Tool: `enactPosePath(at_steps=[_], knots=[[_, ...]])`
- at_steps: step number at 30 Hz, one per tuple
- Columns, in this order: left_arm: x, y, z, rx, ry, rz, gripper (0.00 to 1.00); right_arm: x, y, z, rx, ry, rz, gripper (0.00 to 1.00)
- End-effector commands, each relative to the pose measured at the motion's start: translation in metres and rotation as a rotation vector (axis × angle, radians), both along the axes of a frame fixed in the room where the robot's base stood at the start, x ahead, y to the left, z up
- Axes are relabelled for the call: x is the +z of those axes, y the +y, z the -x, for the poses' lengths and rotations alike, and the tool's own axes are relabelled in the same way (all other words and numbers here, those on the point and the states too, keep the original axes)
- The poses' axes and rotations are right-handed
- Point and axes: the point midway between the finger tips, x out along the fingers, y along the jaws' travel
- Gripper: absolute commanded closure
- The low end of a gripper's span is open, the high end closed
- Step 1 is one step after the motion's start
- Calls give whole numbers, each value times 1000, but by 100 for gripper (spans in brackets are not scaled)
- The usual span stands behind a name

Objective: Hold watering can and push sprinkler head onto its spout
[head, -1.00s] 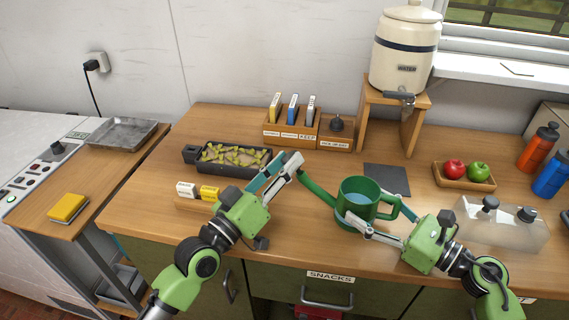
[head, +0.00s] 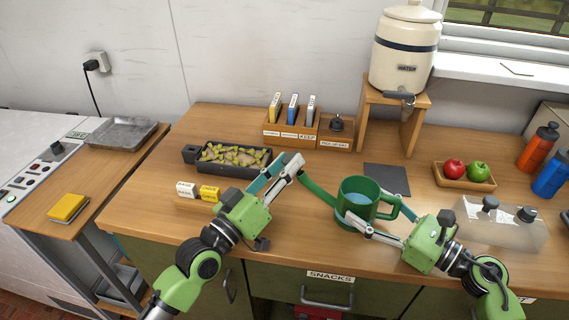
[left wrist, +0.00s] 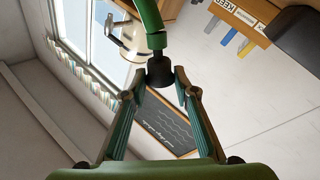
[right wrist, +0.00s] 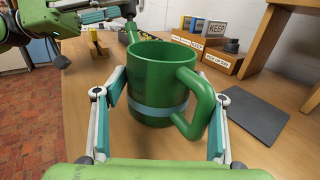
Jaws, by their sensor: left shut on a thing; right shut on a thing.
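The green watering can (head: 352,205) stands upright on the wooden counter, its handle to the right and its spout to the left. It is close up in the right wrist view (right wrist: 155,85). My right gripper (head: 372,208) is shut on the can's body, one finger on each side. My left gripper (left wrist: 160,84) is shut on the dark sprinkler head (left wrist: 160,72) at the spout's tip. In the left wrist view the head meets the end of the green spout (left wrist: 150,18); how far it sits on cannot be told. The fingers hide the head in the head view.
A labelled wooden rack (head: 290,138) and the water dispenser stand (head: 413,128) are behind. A fruit tray (head: 464,182) and a clear block with knobs (head: 500,225) are at right.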

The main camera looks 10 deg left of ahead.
Motion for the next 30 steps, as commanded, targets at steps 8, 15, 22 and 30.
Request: enactPosePath(at_steps=[8, 15, 22, 30], knots=[[-6, -4, 0, 0, 1, -1, 70, -2, 0, 0, 0, 1, 4, 69], [-7, -4, 0, -1, 4, 0, 53, -2, 0, 0, 0, 1, 3, 69], [-10, -2, 3, -2, 7, -2, 53, -2, 0, 0, 1, 1, 3, 69], [-23, 19, 42, -3, 12, -8, 53, -2, 0, 0, -1, 0, 4, 69]])
